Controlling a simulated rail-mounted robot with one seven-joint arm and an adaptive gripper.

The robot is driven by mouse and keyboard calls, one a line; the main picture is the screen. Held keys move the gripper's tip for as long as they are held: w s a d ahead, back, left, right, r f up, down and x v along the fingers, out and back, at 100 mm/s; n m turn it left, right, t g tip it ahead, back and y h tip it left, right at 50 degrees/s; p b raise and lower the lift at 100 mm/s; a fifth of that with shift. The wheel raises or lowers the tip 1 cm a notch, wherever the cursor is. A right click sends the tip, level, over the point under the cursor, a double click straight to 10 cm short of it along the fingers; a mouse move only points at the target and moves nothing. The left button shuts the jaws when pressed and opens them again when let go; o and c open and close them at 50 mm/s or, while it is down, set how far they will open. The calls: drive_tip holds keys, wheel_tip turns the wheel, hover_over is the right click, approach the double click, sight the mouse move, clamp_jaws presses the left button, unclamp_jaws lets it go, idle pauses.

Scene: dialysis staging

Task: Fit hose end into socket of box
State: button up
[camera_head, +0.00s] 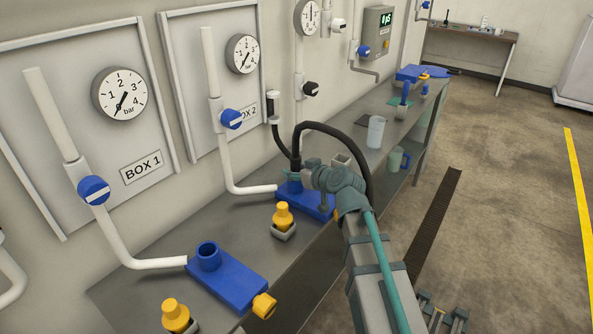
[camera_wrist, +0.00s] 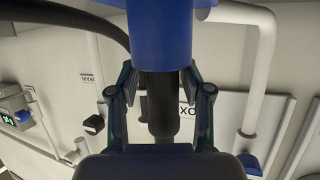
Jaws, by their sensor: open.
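The black hose (camera_head: 345,133) arcs over my gripper (camera_head: 294,174), and its end part hangs down to the blue box (camera_head: 318,203) in front of the BOX 2 panel. In the wrist view, which is upside down, the hose end (camera_wrist: 162,115) runs straight into line with the blue socket (camera_wrist: 160,35). It appears to be in the socket, but how deep is hidden. My gripper (camera_wrist: 160,76) is open, with one finger on each side of the hose and gaps beside it.
A second blue box (camera_head: 235,283) with an empty socket stands in front of BOX 1. Yellow-topped fittings (camera_head: 282,215) stand near the boxes. White pipes (camera_head: 138,250) run along the wall.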

drive_tip(key=shift+s+p, duration=0.3)
drive_tip(key=shift+p, duration=0.05)
drive_tip(key=shift+s+r, duration=0.1)
drive_tip(key=shift+r, duration=0.1)
drive_tip(key=b+v, duration=0.1)
drive_tip(key=v, duration=1)
drive_tip(key=shift+d+r, duration=0.25)
drive_tip(key=shift+r, duration=0.15)
